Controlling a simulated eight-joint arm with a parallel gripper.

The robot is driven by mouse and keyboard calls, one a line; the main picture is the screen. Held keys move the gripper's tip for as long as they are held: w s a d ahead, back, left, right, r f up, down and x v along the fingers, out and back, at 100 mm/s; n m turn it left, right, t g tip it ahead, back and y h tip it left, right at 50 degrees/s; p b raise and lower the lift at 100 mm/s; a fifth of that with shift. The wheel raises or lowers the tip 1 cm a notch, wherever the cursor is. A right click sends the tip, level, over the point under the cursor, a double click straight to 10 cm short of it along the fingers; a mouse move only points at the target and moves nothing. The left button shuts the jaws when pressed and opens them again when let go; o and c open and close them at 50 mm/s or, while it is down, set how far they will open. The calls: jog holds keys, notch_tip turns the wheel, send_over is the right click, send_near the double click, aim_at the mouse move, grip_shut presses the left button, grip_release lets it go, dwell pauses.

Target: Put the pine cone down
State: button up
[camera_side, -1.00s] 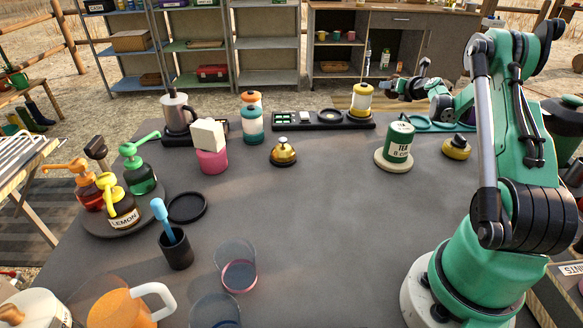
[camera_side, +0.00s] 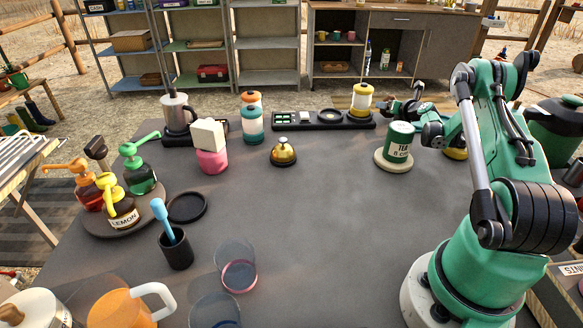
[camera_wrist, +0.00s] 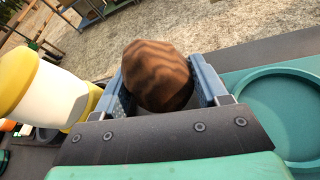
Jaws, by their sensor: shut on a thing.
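My gripper (camera_wrist: 160,90) is shut on a rounded brown object with dark wavy bands, which I take as the pine cone (camera_wrist: 157,72). It sits between the two blue-grey fingers in the wrist view. In the side view my gripper (camera_side: 400,107) is near the far edge of the table, behind the green TEA tin (camera_side: 398,142). The cone cannot be made out there. The wrist view does not show clearly whether the cone touches anything below.
A yellow-and-white jar (camera_wrist: 45,88) stands close left of my gripper; it also shows in the side view (camera_side: 361,98). A teal tray with a round recess (camera_wrist: 285,105) lies close right. A bell (camera_side: 283,152) stands nearer the middle. The table's centre right is clear.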

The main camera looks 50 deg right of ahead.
jog(key=shift+f, duration=0.9)
jog(key=o, duration=1.1)
jog(key=shift+s, duration=0.1)
jog(key=shift+o, duration=0.9)
jog(key=shift+r, duration=0.1)
